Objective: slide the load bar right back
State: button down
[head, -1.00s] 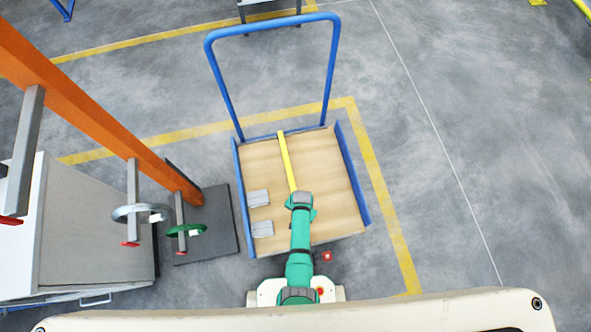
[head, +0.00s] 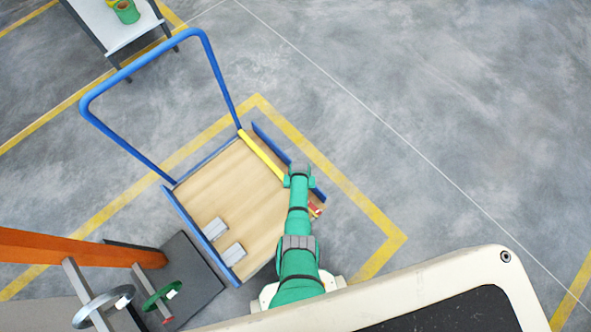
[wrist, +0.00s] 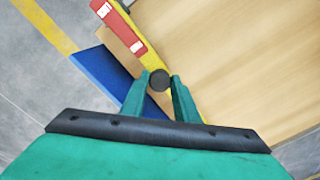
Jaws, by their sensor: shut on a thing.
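The load bar is a yellow bar (head: 262,155) lying across the wooden deck of a blue-railed cart (head: 205,190), close to the deck's right side rail. Its near end is hidden by my arm in the head view. In the wrist view the yellow bar (wrist: 152,62) runs up from a dark round knob (wrist: 159,79). My gripper (wrist: 159,88) is shut on this knob, one green finger on each side. A red piece with white ends (wrist: 118,25) lies beside the bar.
Two grey blocks (head: 233,254) lie at the deck's left near side. An orange post (head: 75,247) with grey arms carrying a grey ring (head: 88,307) and a green ring (head: 158,294) stands at lower left. Floor to the right is clear.

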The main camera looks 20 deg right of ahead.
jog(key=shift+w+d, duration=0.3)
jog(key=shift+d, duration=0.15)
jog(key=shift+d+r, duration=0.1)
jog(key=c, duration=1.4)
grip_release()
jog(key=shift+w, duration=0.1)
jog(key=shift+r, duration=0.1)
notch_tip(320, 180, up, 10)
jog(key=shift+r, duration=0.25)
